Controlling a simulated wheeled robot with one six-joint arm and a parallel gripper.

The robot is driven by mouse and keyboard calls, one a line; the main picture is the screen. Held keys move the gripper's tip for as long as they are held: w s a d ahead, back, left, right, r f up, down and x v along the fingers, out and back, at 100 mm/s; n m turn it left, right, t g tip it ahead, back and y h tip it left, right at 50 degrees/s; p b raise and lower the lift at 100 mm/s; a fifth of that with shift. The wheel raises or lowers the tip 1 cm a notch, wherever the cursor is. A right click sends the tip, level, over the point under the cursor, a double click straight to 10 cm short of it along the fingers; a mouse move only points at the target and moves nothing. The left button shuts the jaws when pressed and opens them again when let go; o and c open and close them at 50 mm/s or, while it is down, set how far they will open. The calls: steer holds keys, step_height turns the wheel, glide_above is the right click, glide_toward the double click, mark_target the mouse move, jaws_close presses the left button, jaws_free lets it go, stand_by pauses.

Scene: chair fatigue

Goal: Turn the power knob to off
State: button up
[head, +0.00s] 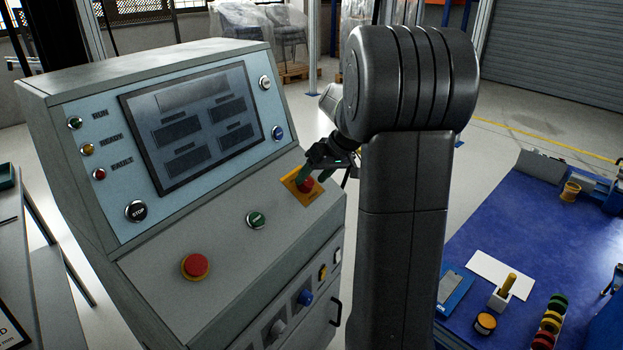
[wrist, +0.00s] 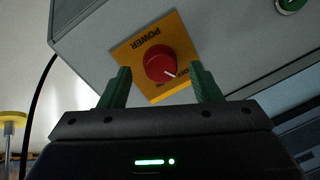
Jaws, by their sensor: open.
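The power knob (wrist: 161,64) is red and round with a white pointer line, set on a yellow plate (wrist: 128,50) marked POWER. In the wrist view the plate appears upside down, and the pointer aims toward the lower right, near small lettering too blurred to read fully. My gripper (wrist: 158,85) is open, with one green finger on each side of the knob and a gap visible around it. In the head view the knob (head: 305,185) is at the right of the console's sloped panel, with my gripper (head: 317,172) over it, partly covering the plate.
The grey console (head: 150,265) carries a red mushroom button (head: 195,266), a green button (head: 256,220), a STOP button (head: 136,211) and a screen (head: 190,125). A blue-topped bench (head: 530,235) with small items stands at the right. My arm hides part of the floor behind.

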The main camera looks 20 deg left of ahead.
steer(key=p+v, duration=0.1)
steer(key=v, duration=1.1)
steer(key=b+x, duration=0.1)
steer(key=x, duration=1.2)
steer(key=shift+a+f, duration=0.15)
steer(key=shift+f, duration=0.15)
